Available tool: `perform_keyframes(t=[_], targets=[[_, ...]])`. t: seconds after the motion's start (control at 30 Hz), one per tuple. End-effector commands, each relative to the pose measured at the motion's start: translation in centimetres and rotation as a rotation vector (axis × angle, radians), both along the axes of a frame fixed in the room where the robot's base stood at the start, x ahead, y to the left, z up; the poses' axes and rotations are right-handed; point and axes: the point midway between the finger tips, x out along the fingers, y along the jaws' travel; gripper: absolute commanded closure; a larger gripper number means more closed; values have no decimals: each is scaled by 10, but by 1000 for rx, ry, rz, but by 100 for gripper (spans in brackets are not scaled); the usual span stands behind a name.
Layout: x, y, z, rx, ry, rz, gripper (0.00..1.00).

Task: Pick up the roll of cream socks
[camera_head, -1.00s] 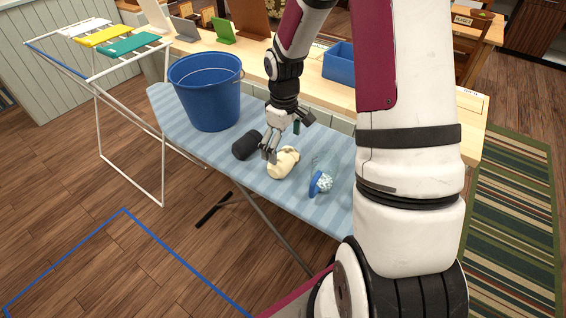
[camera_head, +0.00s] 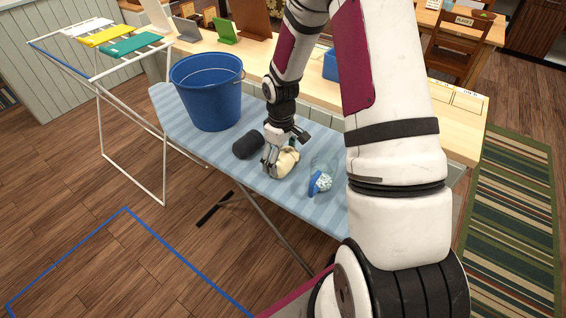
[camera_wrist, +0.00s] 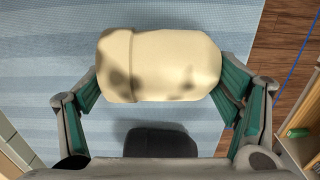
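The roll of cream socks (camera_head: 288,163) lies on the blue striped ironing board, in front of the dark sock roll. My gripper (camera_head: 281,160) is lowered over it from above. In the wrist view the cream roll (camera_wrist: 158,64) lies crosswise between the two green-padded fingers (camera_wrist: 160,95), which are spread at its two ends. The left finger seems close to the roll's left end and the right finger close to its right end; I cannot tell whether they touch. In the head view my gripper hides part of the roll.
A dark sock roll (camera_head: 248,144) lies left of the cream one, and a blue-and-white item (camera_head: 320,182) lies right. A blue bucket (camera_head: 207,95) stands on the far left part of the ironing board (camera_head: 171,107). A white drying rack (camera_head: 99,120) stands left.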

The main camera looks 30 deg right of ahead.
Motion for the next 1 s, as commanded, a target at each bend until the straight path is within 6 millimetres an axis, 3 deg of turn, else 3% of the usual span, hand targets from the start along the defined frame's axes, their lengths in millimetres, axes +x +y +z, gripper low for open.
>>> perform_keyframes(t=[0.43,0.7,1.0], targets=[[0,0,5,-1,-1,-1,45],[2,-1,36,-2,-5,0,45],[35,-63,39,-1,-3,-6,45]])
